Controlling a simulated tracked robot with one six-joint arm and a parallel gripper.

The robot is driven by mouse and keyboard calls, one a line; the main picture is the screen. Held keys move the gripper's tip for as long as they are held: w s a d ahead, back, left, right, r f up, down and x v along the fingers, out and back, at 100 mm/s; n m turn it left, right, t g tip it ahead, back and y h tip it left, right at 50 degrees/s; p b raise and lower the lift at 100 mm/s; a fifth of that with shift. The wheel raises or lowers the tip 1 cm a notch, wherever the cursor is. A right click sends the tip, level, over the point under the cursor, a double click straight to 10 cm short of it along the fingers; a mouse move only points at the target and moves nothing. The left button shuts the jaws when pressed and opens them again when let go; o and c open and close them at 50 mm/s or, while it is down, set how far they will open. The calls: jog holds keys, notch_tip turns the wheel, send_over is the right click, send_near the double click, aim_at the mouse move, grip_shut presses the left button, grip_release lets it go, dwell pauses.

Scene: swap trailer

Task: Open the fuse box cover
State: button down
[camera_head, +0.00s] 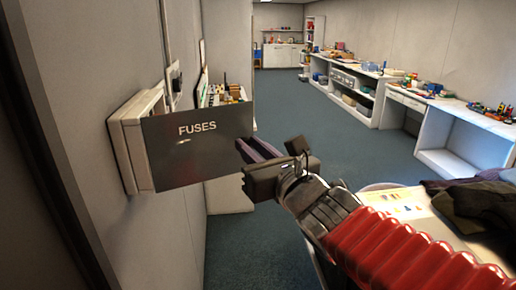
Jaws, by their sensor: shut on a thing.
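The fuse box (128,150) is a white box on the left wall. Its grey cover (190,155), lettered FUSES, stands out from the wall into the room, swung away from the box. Its left edge stays at the box, and the lettered face is toward me. My gripper (246,149) is at the cover's free right edge, with its fingers shut on that edge. The exact contact is partly hidden by the fingers. The inside of the box is hidden behind the cover.
A white bench (349,92) with tools and bins runs along the right wall. A table with papers (400,206) and dark cloth (480,205) stands at lower right, close to my arm. A shelf with small items (225,97) is behind the cover. The blue floor (285,120) is clear mid-room.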

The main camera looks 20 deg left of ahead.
jog(key=c, duration=1.6)
grip_release()
jog(key=shift+c, duration=0.2)
jog(key=shift+d, duration=0.1)
jog(key=shift+s, duration=0.1)
jog(key=v, duration=1.3)
jog(key=shift+s+d, duration=0.2)
jog(key=shift+d, duration=0.05)
jog(key=shift+c, duration=0.2)
